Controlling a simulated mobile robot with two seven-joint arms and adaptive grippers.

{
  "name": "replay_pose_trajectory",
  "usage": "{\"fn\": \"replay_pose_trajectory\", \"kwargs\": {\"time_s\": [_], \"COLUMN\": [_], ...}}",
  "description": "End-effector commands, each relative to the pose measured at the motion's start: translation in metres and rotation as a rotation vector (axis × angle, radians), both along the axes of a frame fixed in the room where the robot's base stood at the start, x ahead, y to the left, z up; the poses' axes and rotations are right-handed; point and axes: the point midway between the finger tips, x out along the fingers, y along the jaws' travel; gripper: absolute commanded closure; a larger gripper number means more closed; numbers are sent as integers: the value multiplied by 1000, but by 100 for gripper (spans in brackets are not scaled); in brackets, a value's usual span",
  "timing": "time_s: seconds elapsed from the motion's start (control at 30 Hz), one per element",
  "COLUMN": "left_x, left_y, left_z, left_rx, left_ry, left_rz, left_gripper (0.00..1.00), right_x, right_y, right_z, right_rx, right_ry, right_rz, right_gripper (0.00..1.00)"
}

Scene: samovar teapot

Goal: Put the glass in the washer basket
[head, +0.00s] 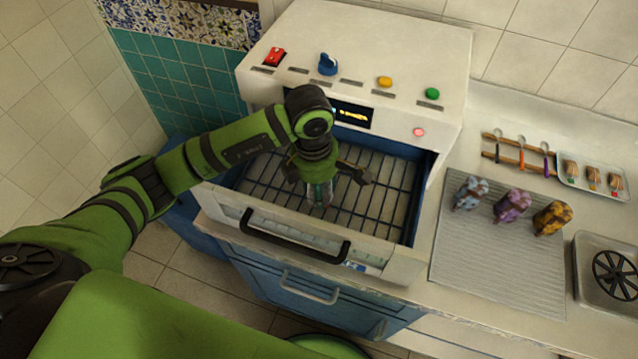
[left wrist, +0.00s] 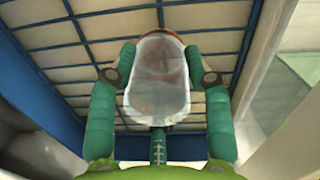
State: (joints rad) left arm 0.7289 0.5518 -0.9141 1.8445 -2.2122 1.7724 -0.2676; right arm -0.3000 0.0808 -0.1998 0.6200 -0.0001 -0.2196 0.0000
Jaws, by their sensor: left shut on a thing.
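The glass (left wrist: 158,85) is clear with a brownish rim and fills the middle of the left wrist view. My left gripper (left wrist: 160,76) is shut on it, with one green finger on each side. In the head view, my left gripper (head: 321,180) points down over the washer basket (head: 378,205), a dark wire grid in the pulled-out drawer. The glass (head: 318,194) shows only partly there, below the gripper. I cannot tell whether it touches the wires. My right gripper is not in view.
The white washer body (head: 350,50) with coloured controls stands behind the drawer. The drawer front has a black handle (head: 292,238). To the right, several small coloured patterned items (head: 512,205) stand on a ribbed mat (head: 490,260). Basket wires around the glass look bare.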

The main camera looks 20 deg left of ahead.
Motion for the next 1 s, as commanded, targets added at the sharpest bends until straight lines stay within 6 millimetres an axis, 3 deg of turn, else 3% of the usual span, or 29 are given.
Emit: {"fn": "replay_pose_trajectory", "kwargs": {"time_s": [0.13, 0.17, 0.2, 0.23, 0.7, 1.0], "left_x": [0, 0, 0, 0, 1, 0], "left_y": [0, 0, 0, 0, 0, 4], "left_z": [-4, -4, -2, -2, 6, 67], "left_rx": [0, 0, 0, 0, -2, 0], "left_ry": [-1, 0, 0, 0, -5, -9], "left_rz": [-1, -1, 0, 0, 0, -1], "left_gripper": [100, 46, 30, 26, 26, 26], "right_x": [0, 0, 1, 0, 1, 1], "right_y": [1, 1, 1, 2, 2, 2], "right_z": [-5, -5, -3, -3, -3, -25], "right_rx": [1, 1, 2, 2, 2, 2], "right_ry": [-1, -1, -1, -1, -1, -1], "right_rz": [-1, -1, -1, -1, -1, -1], "right_gripper": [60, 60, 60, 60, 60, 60]}}
